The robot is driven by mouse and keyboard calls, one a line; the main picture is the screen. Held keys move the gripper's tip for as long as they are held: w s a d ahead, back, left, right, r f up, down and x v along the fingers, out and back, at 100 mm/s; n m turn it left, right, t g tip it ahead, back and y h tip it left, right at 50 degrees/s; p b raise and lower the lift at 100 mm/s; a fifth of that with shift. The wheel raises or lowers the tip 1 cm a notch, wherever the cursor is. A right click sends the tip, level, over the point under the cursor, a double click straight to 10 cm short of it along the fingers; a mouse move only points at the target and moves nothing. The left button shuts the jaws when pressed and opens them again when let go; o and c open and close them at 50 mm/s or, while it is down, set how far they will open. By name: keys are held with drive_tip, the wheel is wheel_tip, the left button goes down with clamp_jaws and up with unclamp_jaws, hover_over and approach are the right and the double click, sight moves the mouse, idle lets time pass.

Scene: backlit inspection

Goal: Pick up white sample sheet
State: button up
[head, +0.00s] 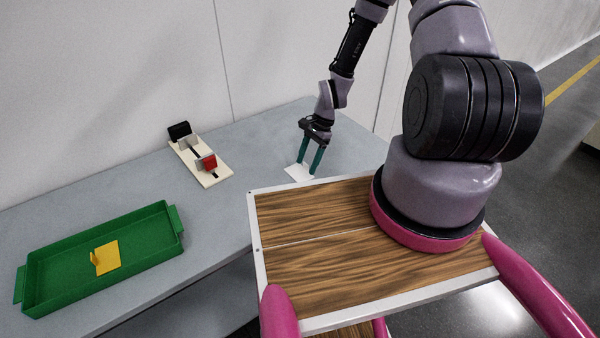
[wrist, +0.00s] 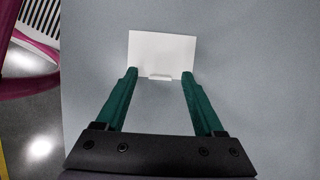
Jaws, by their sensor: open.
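The white sample sheet (head: 298,172) lies on the grey table in the head view, just under my gripper. In the wrist view the white sheet (wrist: 160,50) is a pale rectangle with a small raised white tab near its lower edge. My gripper (head: 309,172) points down with its two green fingers apart. In the wrist view my gripper (wrist: 158,72) has the tab between and slightly beyond its fingertips, with nothing held. I cannot tell exactly how high the fingertips are above the sheet.
A green tray (head: 150,225) holds a yellow sheet with a tab (head: 108,258) on the left of the table (head: 215,215). Table around the white sheet is clear.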

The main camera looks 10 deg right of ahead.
clamp_jaws()
